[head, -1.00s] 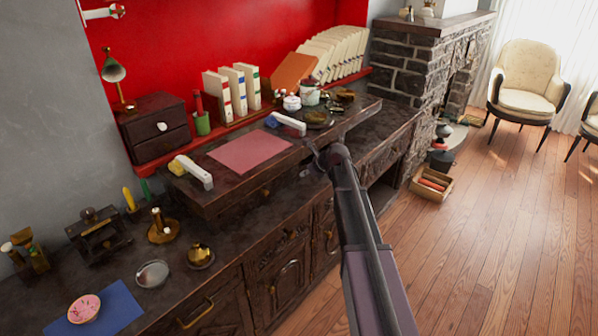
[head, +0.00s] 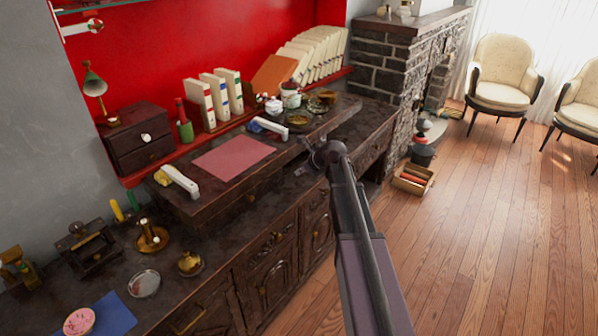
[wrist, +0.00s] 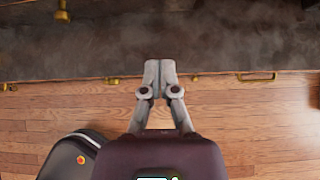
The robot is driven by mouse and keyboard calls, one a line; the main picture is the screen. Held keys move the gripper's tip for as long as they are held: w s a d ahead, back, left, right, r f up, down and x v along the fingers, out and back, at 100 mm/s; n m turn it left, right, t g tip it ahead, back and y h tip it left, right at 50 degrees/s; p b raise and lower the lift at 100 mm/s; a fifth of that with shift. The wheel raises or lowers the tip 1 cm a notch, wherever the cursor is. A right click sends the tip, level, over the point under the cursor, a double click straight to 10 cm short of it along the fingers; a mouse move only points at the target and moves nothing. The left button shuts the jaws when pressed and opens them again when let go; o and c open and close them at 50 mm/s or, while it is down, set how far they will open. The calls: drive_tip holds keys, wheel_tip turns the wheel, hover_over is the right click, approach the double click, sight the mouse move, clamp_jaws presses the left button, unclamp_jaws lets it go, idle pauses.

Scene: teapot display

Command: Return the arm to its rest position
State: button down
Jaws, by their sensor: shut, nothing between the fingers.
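My gripper (wrist: 160,64) shows in the wrist view with its two fingers together and nothing between them. Its tips overlap the front edge of the dark cabinet top (wrist: 215,45), seen from above; I cannot tell the height between them. In the head view my arm reaches up from the bottom, and its far end is in front of the cabinet's raised shelf (head: 200,208).
A pink mat (head: 230,158) and two white-handled items (head: 180,181) (head: 268,125) lie on the shelf. Lidded pots (head: 290,96) stand behind. A wooden crate (head: 413,179) sits on the floor by the brick fireplace (head: 385,75). Open wood floor (head: 490,220) lies to the right.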

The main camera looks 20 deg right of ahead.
drive_tip(key=s+a+r+n+g+h+p, duration=0.1)
drive_tip(key=s+a+r+n+g+p, duration=0.1)
drive_tip(key=s+n, duration=0.7)
drive_tip(key=s+a+r+n+g+h+p, duration=0.2)
drive_tip(key=s+a+n+p, duration=0.2)
drive_tip(key=s+n, duration=0.6)
drive_tip(key=s+a+r+n+g+h+p, duration=0.2)
drive_tip(key=s+n+p, duration=0.3)
drive_tip(key=s+n, duration=0.4)
drive_tip(key=shift+s+a+r+n+g+p, duration=0.15)
drive_tip(key=shift+s+a+n+g+p, duration=0.35)
drive_tip(key=shift+s, duration=0.55)
drive_tip(key=shift+a, duration=0.1)
